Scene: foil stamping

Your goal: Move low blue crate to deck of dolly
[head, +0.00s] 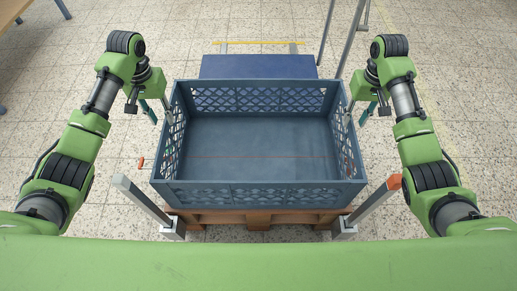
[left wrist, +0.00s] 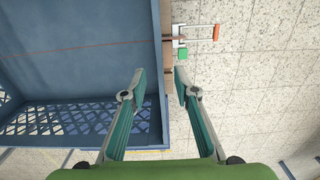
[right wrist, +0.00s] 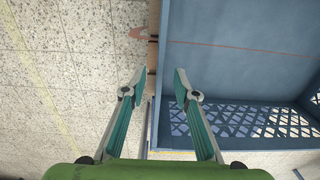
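The low blue crate (head: 262,150) is empty and has lattice walls. It sits level on a wooden pallet (head: 258,216) in the head view. My left gripper (head: 160,113) is at the crate's left wall and my right gripper (head: 357,113) is at its right wall. In the left wrist view, the open fingers (left wrist: 159,84) lie on either side of the crate's wall. In the right wrist view, the open fingers (right wrist: 158,84) also lie on either side of the wall. Contact cannot be told. A flat blue deck (head: 258,66), apparently the dolly's, shows beyond the crate.
A yellow bar (head: 258,42) lies behind the blue deck. Grey metal posts (head: 325,32) rise at its back right. Grey bars (head: 148,200) stand at the pallet's near corners. A wooden table (head: 18,28) is at the far left. Speckled tile floor is open on both sides.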

